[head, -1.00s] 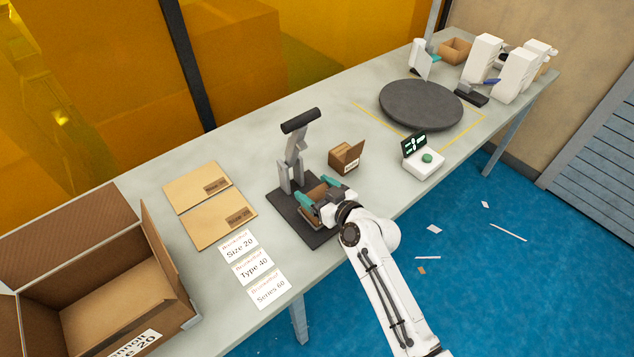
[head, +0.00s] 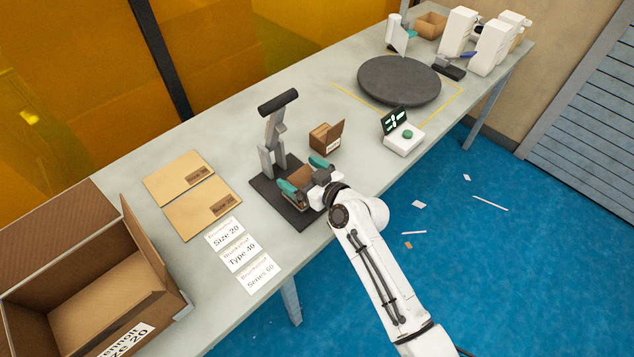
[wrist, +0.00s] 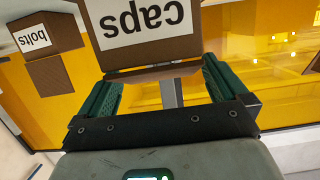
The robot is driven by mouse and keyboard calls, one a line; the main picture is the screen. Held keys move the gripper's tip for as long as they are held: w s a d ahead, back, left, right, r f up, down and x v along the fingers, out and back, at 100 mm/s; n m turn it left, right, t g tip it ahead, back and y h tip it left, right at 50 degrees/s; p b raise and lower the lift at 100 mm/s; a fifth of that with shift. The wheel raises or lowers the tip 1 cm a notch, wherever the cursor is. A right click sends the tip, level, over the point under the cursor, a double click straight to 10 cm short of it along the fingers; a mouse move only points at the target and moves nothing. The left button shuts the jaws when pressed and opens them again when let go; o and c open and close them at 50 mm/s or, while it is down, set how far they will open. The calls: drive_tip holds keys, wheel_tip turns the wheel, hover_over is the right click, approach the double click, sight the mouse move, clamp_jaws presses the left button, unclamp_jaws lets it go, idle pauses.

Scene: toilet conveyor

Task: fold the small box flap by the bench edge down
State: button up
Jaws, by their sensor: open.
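A small brown box (head: 299,178) sits on the black base plate of the stand near the bench's front edge. In the wrist view its raised brown panel (wrist: 180,48) bears a white label reading "caps", upside down, with a crease below it. My gripper (head: 303,174) is open, its teal fingers on either side of the box. In the wrist view, my gripper (wrist: 163,78) has its two ribbed fingers apart, with the panel's lower edge showing between and beyond them. Whether the fingers touch the box is unclear. My gripper hides part of the box.
A stand (head: 273,135) with a black roller rises just behind my gripper. A small "bolts" box (head: 324,138) stands behind right, also in the wrist view (wrist: 48,72). A scale (head: 403,138) and turntable (head: 399,80) lie right; flat cartons (head: 203,208) and a large box (head: 165,300) left.

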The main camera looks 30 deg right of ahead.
drive_tip(key=b+v, duration=0.2)
drive_tip(key=v, duration=0.7)
drive_tip(key=shift+s, duration=0.35)
drive_tip(key=shift+d, duration=0.1)
drive_tip(key=shift+c, duration=0.3)
